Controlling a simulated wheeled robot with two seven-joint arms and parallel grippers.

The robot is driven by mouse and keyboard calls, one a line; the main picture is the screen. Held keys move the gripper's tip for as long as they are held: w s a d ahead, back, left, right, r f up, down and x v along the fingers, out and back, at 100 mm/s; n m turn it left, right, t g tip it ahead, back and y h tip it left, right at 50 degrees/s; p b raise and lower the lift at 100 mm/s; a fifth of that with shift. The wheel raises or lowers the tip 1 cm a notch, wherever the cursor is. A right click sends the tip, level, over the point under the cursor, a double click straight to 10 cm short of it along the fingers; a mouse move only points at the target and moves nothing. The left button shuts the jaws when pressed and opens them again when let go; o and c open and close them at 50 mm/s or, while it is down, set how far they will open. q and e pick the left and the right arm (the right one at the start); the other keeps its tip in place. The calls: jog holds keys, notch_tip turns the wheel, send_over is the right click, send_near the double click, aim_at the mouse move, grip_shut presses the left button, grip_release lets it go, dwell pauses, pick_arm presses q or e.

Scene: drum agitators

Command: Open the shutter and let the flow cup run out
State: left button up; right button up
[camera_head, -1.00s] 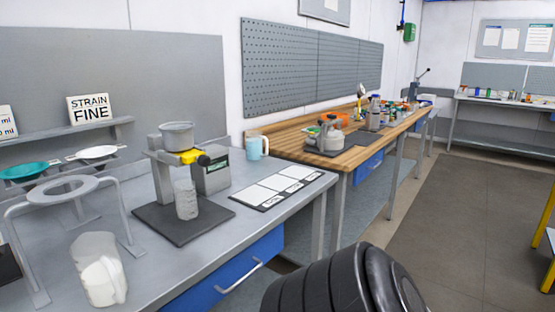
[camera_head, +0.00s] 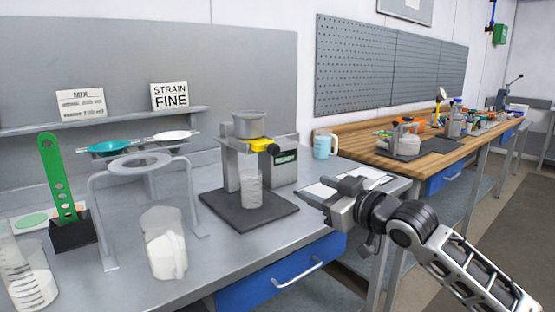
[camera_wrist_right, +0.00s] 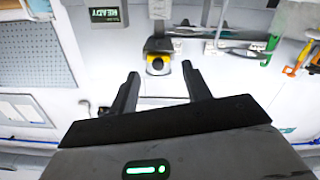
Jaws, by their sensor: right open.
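The grey flow cup (camera_head: 249,124) sits on top of a metal stand at the bench's middle. Below it is the yellow shutter (camera_head: 262,145) with a black knob. The shutter also shows in the right wrist view (camera_wrist_right: 158,65). A clear beaker (camera_head: 252,190) stands under the cup on the dark base plate (camera_head: 225,208); no stream shows between them. My right gripper (camera_head: 325,192) is open and empty, right of the stand and apart from it. In the wrist view its fingers (camera_wrist_right: 160,75) frame the shutter, which lies beyond them. My left gripper is out of view.
A box with a READY display (camera_head: 285,160) adjoins the stand. A pitcher of white material (camera_head: 165,245) and a grey ring stand (camera_head: 97,195) are to the left. A light-blue mug (camera_head: 325,145) stands behind my gripper. White cards (camera_head: 365,172) lie near the bench's right end.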

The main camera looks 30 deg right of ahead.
aim_at(277, 152)
notch_tip(277, 152, up, 5)
jog(key=shift+t, duration=0.3)
jog(key=w+p, duration=0.1)
jog(key=w, duration=0.4)
jog(key=w+p, duration=0.1)
jog(key=w, duration=0.4)
jog(key=w+p, duration=0.1)
jog(key=w, duration=0.3)
jog(key=shift+w+a+f, duration=0.3)
jog(key=shift+w+f, duration=0.05)
jog(key=shift+w, duration=0.05)
jog(key=shift+w+f, duration=0.1)
jog(key=shift+w, duration=0.4)
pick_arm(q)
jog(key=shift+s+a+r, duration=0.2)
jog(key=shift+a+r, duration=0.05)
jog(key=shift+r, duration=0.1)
